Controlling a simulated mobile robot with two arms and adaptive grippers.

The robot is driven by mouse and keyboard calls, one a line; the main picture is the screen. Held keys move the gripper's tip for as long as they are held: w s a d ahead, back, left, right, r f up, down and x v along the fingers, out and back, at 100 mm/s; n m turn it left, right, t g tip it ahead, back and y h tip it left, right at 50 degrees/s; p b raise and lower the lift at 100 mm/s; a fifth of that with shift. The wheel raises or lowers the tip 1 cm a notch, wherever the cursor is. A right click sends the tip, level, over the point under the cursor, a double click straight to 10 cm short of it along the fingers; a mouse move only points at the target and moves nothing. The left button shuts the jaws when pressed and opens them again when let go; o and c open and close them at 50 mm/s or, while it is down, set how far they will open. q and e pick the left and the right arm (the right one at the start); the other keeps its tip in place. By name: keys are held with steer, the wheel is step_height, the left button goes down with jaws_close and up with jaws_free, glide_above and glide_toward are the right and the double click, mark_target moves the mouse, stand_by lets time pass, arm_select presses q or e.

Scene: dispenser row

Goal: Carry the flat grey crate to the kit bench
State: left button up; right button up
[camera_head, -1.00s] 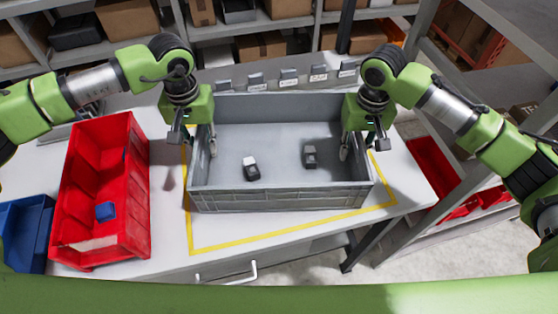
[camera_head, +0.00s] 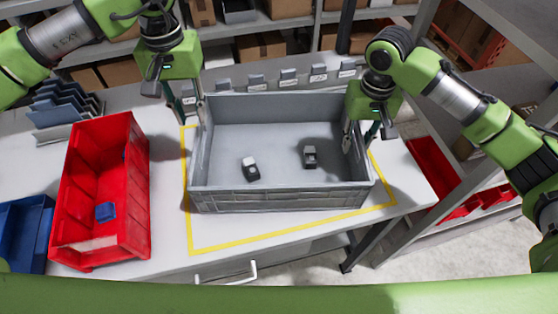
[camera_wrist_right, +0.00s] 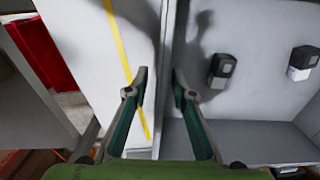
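The flat grey crate (camera_head: 280,200) stands on a white bench top (camera_head: 165,240), inside a yellow outline (camera_head: 290,232). Two small dark-and-light items (camera_head: 251,170) (camera_head: 310,157) lie in it. My left gripper (camera_head: 190,113) is open and empty, raised at the crate's back left corner. My right gripper (camera_head: 361,138) is at the right wall, one finger inside the crate and one outside. In the right wrist view its fingers (camera_wrist_right: 160,72) are apart, with the crate wall (camera_wrist_right: 168,105) between them. I cannot tell which surface is the kit bench.
A red bin (camera_head: 137,190) with a blue piece stands left of the crate, beside a blue bin (camera_head: 25,225). Grey labelled holders (camera_head: 289,78) line the bench's back. Shelving stands behind and at right. Bare bench top lies between red bin and crate.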

step_height(320, 180, up, 9)
steer(key=shift+f, duration=0.2)
steer(key=shift+f, duration=0.1)
stand_by(0.5)
